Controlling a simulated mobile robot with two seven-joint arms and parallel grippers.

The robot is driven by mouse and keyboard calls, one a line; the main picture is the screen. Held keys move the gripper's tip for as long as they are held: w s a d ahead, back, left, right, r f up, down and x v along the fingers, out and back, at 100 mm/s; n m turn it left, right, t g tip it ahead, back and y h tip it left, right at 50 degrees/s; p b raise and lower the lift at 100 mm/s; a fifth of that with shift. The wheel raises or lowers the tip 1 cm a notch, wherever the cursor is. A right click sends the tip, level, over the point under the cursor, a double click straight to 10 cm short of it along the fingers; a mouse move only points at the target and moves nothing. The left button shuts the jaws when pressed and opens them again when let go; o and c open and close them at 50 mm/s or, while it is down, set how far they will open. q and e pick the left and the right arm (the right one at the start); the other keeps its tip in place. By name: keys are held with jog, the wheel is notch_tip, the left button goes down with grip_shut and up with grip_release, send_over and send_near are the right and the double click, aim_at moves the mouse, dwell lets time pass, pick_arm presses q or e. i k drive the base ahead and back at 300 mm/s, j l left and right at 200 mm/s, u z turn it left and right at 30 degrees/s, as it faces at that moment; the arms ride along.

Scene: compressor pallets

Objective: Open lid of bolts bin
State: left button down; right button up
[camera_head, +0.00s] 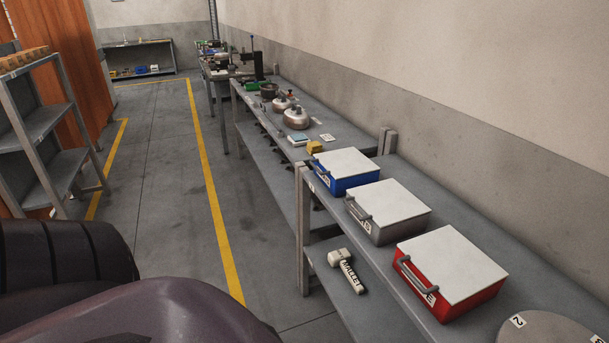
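Three lidded bins stand in a row on a grey workbench (400,283) along the right wall. The nearest is a red bin (465,305) with a white lid (453,263). Behind it is a grey bin (385,230) with a white lid (389,204). Farthest is a blue bin (350,182) with a white lid (346,161). All three lids lie flat and shut. Each bin has a handle on its left-facing front. The front labels are too small to read, so I cannot tell which holds bolts. Neither of my grippers shows.
A round grey disc (545,330) with numbered tags lies at the bench's near end. A white labelled mallet-shaped item (346,271) lies on the lower shelf. Metal pots (296,118) stand farther along. A shelf rack (50,130) stands left; the floor aisle between is clear.

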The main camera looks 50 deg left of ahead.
aim_at(387, 202)
jog(key=u, duration=1.15)
